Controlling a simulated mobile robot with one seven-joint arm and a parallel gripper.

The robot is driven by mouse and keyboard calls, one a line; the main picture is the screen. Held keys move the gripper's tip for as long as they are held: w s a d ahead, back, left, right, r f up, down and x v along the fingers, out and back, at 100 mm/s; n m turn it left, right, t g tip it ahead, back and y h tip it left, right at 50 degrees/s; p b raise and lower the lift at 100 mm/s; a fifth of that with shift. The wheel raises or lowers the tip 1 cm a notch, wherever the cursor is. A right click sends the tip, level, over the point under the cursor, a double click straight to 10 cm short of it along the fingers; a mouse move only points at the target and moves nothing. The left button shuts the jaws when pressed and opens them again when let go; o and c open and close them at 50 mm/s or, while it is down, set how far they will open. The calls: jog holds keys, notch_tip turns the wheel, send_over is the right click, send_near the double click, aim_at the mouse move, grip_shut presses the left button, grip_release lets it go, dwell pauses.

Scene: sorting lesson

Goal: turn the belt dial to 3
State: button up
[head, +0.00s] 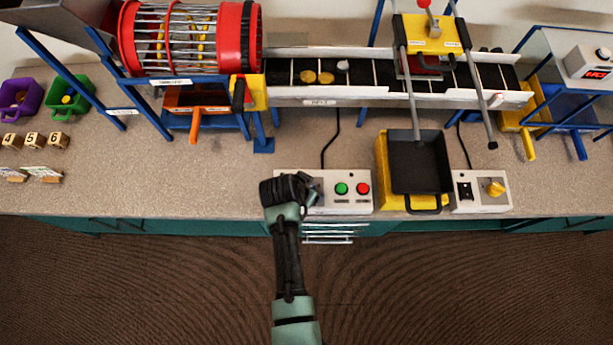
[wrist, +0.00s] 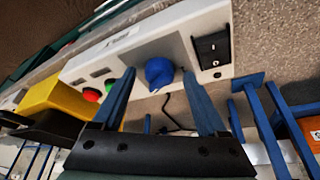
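The control box (head: 345,205) stands at the bench's front edge, with a green and a red button. In the wrist view the same white box (wrist: 192,30) carries a blue dial (wrist: 159,70) beside a black rocker switch (wrist: 212,50). The dial's marks cannot be read. My gripper (wrist: 160,88) is open, with one blue finger on each side of the dial in the picture; whether they touch it I cannot tell. In the head view my gripper (head: 306,188) is over the left end of the box and hides the dial.
A yellow bin (head: 383,180) with a black tray (head: 420,165) stands right of the control box. Another white box (head: 480,203) has a yellow knob (head: 492,187). The conveyor belt (head: 380,74) runs behind, with a red drum (head: 250,40) at left.

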jog(key=shift+r, duration=0.1)
jog(key=p+v, duration=0.1)
jog(key=v, duration=1.1)
jog(key=shift+r, duration=0.4)
